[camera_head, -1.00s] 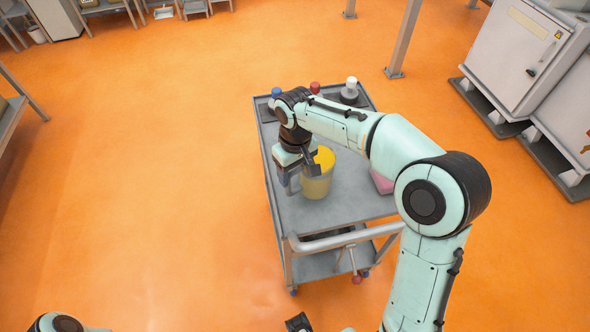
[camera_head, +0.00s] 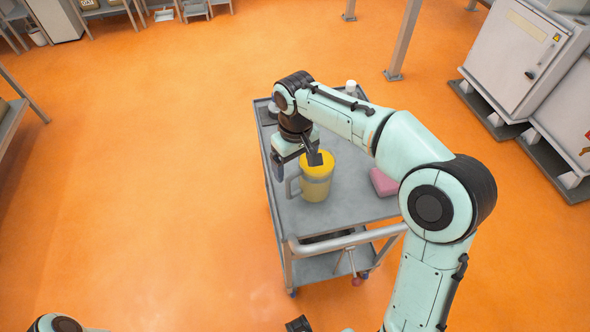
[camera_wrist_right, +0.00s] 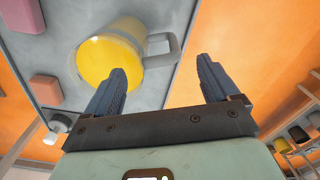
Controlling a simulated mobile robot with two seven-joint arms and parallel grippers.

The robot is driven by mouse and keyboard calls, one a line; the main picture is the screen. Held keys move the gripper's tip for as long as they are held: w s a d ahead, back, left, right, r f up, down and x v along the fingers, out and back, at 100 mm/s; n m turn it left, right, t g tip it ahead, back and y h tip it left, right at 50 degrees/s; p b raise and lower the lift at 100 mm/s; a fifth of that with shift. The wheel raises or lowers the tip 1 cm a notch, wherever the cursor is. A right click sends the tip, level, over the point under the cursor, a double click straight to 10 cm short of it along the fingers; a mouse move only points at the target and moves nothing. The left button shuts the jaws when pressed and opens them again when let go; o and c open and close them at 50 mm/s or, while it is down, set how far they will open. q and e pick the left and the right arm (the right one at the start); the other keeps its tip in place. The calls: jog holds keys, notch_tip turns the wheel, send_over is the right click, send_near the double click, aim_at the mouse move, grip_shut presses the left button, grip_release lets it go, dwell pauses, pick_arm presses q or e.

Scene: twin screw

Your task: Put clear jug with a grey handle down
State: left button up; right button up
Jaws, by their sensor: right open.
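The clear jug (camera_head: 317,189) with yellow contents stands upright on the grey cart's top (camera_head: 345,206). Its grey handle (camera_head: 292,186) points left in the head view. My right gripper (camera_head: 297,168) is open and empty, just above the handle and apart from it. In the wrist view the jug (camera_wrist_right: 118,52) and its handle (camera_wrist_right: 174,50) lie beyond the open fingers of the right gripper (camera_wrist_right: 162,66). The gripper partly covers the jug's upper left side in the head view.
A pink block (camera_head: 383,182) lies right of the jug, near the cart's right edge. A white-capped item (camera_head: 351,87) stands at the cart's back, where my arm hides other things. The cart's front handle bar (camera_head: 325,241) is nearby. The cart top in front of the jug is clear.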

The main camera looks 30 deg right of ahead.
notch_tip(320, 180, up, 8)
jog(key=p, duration=0.1)
jog(key=shift+f, duration=0.25)
dwell(0.4)
